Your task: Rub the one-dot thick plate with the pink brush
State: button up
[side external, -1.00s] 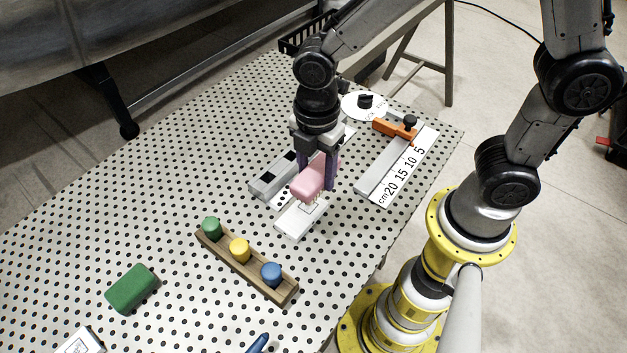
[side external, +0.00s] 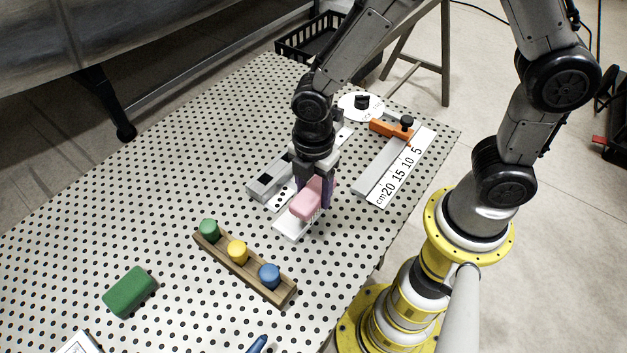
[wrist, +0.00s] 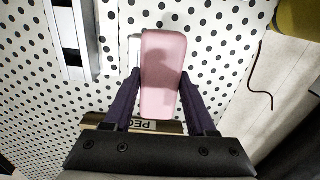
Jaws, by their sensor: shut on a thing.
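The pink brush (side external: 306,202) is held in my gripper (side external: 315,195), bristles down. In the wrist view the pink brush (wrist: 163,70) lies between the two purple fingers of my gripper (wrist: 160,95). Under the brush is a white thick plate (side external: 290,231) on the perforated table; its near end shows in the side view, and a sliver of the plate (wrist: 135,48) shows beside the brush in the wrist view. The brush covers most of its top, so its dots cannot be read. The bristles appear at or just above the plate; contact is unclear.
A wooden rack (side external: 246,270) with green, yellow and blue pegs stands in front. A green block (side external: 129,291) lies at the left. A grey rail (side external: 270,177) is beside the plate. A ruler (side external: 398,172) with an orange stop (side external: 391,128) lies to the right.

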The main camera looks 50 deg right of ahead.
jog(key=shift+f, duration=0.5)
jog(key=shift+w+f, duration=0.2)
jog(key=shift+f, duration=0.7)
grip_shut()
jog(key=shift+w+f, duration=0.1)
jog(key=shift+w, duration=1.75)
jog(key=shift+s, duration=2.15)
jog(key=shift+w+r, duration=0.1)
jog(key=shift+r, duration=4.1)
